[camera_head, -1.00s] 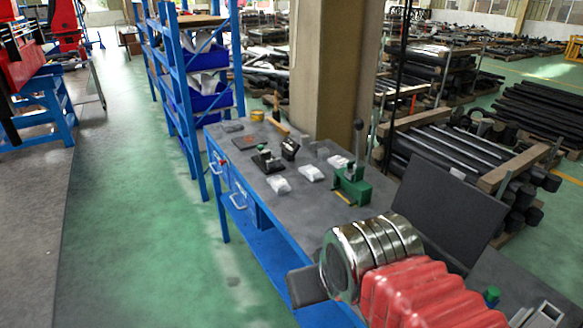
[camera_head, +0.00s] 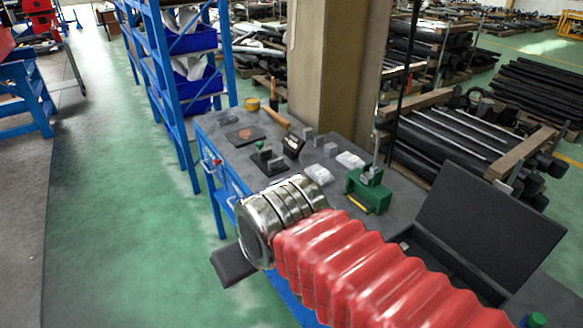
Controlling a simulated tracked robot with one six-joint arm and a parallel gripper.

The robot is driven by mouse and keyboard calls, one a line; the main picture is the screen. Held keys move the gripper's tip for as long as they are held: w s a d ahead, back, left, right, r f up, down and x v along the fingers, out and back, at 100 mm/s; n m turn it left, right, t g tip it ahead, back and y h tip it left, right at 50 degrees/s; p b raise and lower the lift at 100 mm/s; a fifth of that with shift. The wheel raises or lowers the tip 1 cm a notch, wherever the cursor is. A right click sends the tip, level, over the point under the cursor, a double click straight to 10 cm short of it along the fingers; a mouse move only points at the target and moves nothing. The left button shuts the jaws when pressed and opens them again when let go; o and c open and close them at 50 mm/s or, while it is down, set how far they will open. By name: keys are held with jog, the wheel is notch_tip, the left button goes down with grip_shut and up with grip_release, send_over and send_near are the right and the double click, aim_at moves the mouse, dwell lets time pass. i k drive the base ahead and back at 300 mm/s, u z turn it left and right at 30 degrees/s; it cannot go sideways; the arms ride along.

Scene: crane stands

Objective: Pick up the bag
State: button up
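Small clear-white plastic bags lie on the grey top of a blue workbench (camera_head: 222,128). One bag (camera_head: 317,174) lies near the middle of the bench and another bag (camera_head: 350,160) lies behind it to the right. My red ribbed arm with its chrome rings reaches in from the lower right and covers the near part of the bench. Only a dark part of my gripper (camera_head: 233,265) shows, past the chrome rings at the bench's left front edge. It is apart from both bags. The fingertips are hidden, so I cannot tell whether it is open.
A black stand (camera_head: 268,160), hammer (camera_head: 277,118) and yellow tape roll (camera_head: 252,104) are behind. A pillar (camera_head: 335,75) rises behind the bench. The left floor is clear.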

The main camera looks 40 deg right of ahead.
aim_at(322, 176)
jog(key=u, duration=0.35)
jog(key=i, duration=0.95)
jog(key=u, duration=0.35)
